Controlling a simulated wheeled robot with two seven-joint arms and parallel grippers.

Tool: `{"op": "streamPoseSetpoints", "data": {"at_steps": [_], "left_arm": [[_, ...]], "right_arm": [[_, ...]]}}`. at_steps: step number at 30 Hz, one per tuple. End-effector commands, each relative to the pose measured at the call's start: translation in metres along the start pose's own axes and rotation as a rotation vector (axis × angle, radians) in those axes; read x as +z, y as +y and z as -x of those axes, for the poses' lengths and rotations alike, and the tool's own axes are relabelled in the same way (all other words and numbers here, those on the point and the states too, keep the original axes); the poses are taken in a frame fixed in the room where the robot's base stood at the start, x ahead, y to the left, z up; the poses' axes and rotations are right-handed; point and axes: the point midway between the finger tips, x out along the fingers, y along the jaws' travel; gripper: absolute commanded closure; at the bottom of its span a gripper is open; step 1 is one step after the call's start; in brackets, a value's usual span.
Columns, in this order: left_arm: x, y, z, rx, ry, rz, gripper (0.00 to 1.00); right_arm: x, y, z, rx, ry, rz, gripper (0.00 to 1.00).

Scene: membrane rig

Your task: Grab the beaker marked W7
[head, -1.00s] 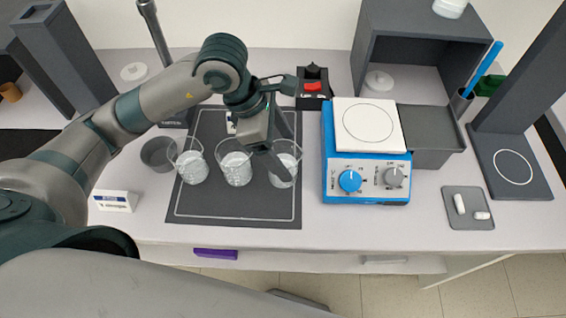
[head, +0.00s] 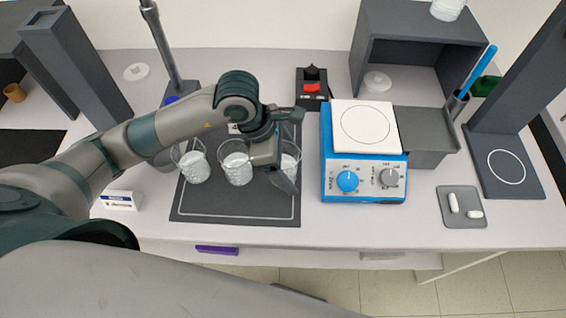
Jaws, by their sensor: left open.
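Three clear glass beakers with white contents stand in a row on a dark mat (head: 235,207) with a pale outline. They are the left beaker (head: 195,167), the middle beaker (head: 238,169) and the right beaker (head: 291,160). No W7 mark is readable on any of them. My left gripper (head: 285,178) is open, pointing down at the right beaker and covering much of it. I cannot tell whether its fingers are around the beaker or above it. My right gripper is not in view.
A blue hot plate stirrer (head: 363,185) with a white top stands right of the mat. Behind the mat is a black device with a red switch (head: 312,88). A small label stand (head: 118,200) is at the left. A grey tray (head: 462,207) holds white stir bars.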

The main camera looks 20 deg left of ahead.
Motion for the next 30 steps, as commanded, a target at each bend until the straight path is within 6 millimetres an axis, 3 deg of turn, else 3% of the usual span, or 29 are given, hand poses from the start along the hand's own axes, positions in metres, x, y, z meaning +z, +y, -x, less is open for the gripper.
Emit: {"op": "streamPoseSetpoints", "data": {"at_steps": [10, 16, 30], "left_arm": [[0.000, 0.000, 0.000, 0.000, 0.000, 0.000, 0.26], [0.000, 0.000, 0.000, 0.001, 0.000, 0.000, 0.73], [0.001, 0.009, 0.011, 0.004, 0.000, 0.001, 0.74]], "right_arm": [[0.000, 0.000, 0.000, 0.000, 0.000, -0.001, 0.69], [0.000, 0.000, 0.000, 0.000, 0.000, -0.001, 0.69], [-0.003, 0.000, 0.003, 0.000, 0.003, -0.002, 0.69]]}}
